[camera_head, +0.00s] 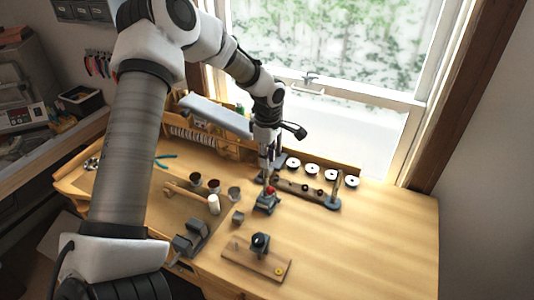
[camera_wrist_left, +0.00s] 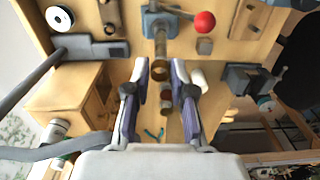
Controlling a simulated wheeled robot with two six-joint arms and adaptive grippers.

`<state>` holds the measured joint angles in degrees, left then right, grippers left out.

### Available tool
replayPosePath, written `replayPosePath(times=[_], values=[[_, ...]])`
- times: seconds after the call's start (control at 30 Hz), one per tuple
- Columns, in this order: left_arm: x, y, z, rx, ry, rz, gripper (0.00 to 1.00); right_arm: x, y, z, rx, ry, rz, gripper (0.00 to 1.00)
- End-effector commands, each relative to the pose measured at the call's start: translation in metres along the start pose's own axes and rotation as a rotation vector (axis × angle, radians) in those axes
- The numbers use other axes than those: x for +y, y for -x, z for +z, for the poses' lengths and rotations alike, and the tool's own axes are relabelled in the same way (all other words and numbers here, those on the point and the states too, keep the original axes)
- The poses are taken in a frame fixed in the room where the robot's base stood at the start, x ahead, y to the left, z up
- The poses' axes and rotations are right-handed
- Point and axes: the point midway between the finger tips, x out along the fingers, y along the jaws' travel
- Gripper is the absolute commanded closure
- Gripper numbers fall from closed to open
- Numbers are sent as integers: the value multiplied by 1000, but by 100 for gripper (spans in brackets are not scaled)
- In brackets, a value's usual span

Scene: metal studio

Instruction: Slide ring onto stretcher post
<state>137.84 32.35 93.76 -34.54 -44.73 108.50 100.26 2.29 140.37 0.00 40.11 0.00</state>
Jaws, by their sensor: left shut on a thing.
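The ring stretcher (camera_head: 265,207) is a small blue-grey device on the bench with a red ball on its lever. In the left wrist view the stretcher (camera_wrist_left: 153,24) is at the top, with the red ball to its right and its brownish post (camera_wrist_left: 161,46) pointing toward my gripper. My left gripper (camera_head: 267,172) is above the stretcher, pointing down. In the left wrist view its fingertips (camera_wrist_left: 160,72) are shut on a small gold ring (camera_wrist_left: 160,71), in line with the post. I cannot tell whether the ring is around the post or just above it. My right gripper is not in view.
A wooden block with a dark tool (camera_head: 257,262) is in front. The bench's right side is clear.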

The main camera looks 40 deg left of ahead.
Motion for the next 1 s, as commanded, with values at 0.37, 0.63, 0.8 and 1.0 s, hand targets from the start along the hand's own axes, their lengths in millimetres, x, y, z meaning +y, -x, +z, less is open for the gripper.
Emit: replayPosePath(times=[0.37,0.63,0.8,1.0], values=[[-1,0,-2,0,0,0,94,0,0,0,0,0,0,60],[-1,-3,-2,0,-1,0,94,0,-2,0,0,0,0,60],[-1,-8,-2,0,-1,0,94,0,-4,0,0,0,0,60],[-1,-14,-2,0,-1,0,94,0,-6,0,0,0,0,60]])
